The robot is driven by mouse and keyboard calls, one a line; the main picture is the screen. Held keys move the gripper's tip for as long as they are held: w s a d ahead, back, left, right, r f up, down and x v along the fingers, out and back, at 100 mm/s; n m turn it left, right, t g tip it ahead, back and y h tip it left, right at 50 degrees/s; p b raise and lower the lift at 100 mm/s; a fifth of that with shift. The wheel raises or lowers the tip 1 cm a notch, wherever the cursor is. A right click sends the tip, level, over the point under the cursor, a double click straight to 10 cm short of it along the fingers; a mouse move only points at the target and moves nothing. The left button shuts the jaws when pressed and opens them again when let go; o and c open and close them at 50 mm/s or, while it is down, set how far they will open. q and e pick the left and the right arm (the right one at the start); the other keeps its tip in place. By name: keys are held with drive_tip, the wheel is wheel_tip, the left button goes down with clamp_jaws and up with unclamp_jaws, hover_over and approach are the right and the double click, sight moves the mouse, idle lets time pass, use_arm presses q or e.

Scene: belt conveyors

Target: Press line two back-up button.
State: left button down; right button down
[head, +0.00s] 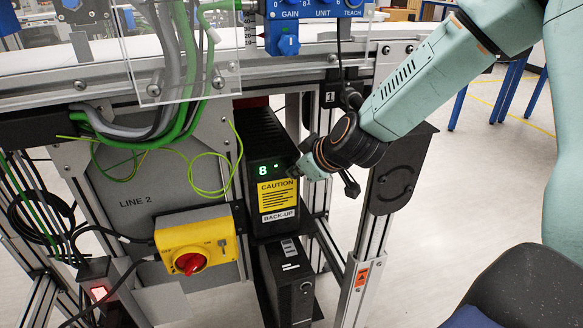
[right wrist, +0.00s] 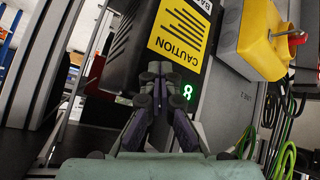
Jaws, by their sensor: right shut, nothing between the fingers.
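In the right wrist view the label (right wrist: 178,33) appears upside down, with the "8" (right wrist: 187,92) right of the fingers. My right gripper (head: 297,172) is shut and empty, its tips at the unit's front face beside the display. The right wrist view shows its closed tips (right wrist: 156,72); contact is unclear. I cannot make out a button; the fingers cover part of the face. My left gripper is not visible.
A yellow switch box (head: 218,232) with a red knob (head: 189,263) is left of the unit. A second black unit (head: 288,290) stands below. Green and grey cables (head: 180,70) hang above left. A metal post (head: 355,285) stands right; open floor lies beyond it.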

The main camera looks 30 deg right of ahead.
drive_tip(key=shift+s+a+p, duration=0.15)
drive_tip(key=shift+s+p, duration=0.6)
drive_tip(key=shift+p, duration=0.05)
drive_tip(key=s+p, duration=0.2)
drive_tip(key=s+a+p, duration=0.1)
drive_tip(key=s+p, duration=0.1)
drive_tip(key=s, duration=0.1)
drive_tip(key=shift+a, duration=0.1)
drive_tip(key=shift+w, duration=0.1)
idle(0.9)
